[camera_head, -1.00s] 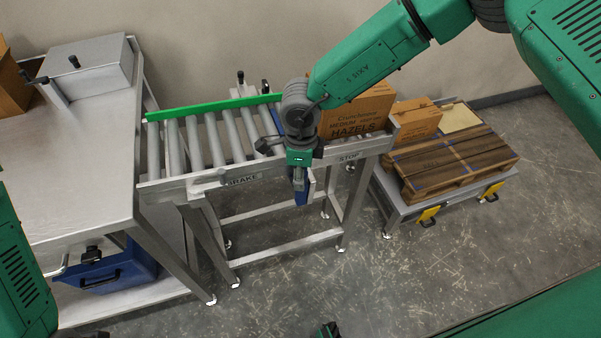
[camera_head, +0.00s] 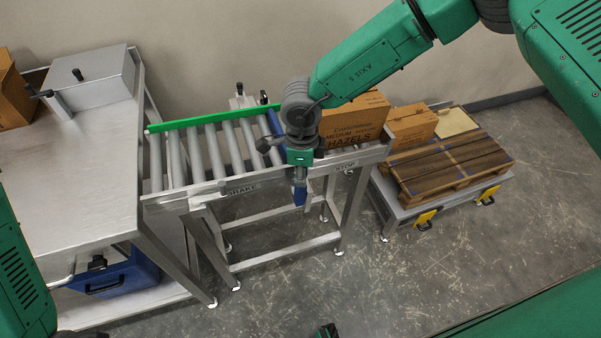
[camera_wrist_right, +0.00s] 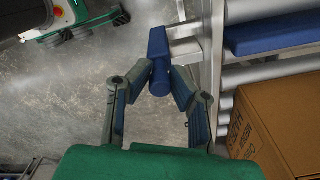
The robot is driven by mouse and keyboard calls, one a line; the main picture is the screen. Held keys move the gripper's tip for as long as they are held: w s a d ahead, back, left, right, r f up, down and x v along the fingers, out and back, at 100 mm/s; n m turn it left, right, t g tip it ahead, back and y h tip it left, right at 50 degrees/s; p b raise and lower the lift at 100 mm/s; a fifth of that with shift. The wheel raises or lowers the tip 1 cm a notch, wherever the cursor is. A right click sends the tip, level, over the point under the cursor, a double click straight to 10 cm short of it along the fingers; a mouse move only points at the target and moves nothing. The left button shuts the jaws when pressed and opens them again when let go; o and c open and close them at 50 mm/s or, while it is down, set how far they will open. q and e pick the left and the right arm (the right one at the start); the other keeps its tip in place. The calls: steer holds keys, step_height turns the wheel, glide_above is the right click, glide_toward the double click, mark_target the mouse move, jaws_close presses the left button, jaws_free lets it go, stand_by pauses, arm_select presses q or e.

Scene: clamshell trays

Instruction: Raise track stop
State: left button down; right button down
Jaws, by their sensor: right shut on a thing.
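The track stop is a blue bar (camera_head: 273,122) lying across the rollers of a short conveyor, beside a cardboard hazels box (camera_head: 357,122). Its blue handle (camera_head: 300,196) sticks out at the front rail, left of the STOP label. My right gripper (camera_head: 301,180) is at the front rail, reaching down over the handle. The right wrist view shows its two fingers shut on the blue handle (camera_wrist_right: 158,45). The blue stop bar (camera_wrist_right: 270,33) lies to the right there, next to the box (camera_wrist_right: 280,125).
A metal bench (camera_head: 75,190) with a blue bin (camera_head: 118,275) below stands left. A green guide rail (camera_head: 200,118) runs along the conveyor's back. Right of the conveyor, a low cart (camera_head: 405,215) carries a wooden pallet (camera_head: 445,165) and a smaller box (camera_head: 412,125). The front floor is open.

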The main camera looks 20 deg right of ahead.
steer(key=c, duration=1.5)
jaws_free()
steer(key=shift+w+r, duration=0.25)
steer(key=shift+r, duration=0.05)
steer(key=shift+c, duration=0.2)
steer(key=shift+o, duration=0.5)
steer(key=shift+s+f, duration=0.1)
steer(key=shift+s, duration=0.05)
step_height(320, 180, up, 12)
steer(key=shift+d+f, duration=0.1)
steer(key=shift+f, duration=0.05)
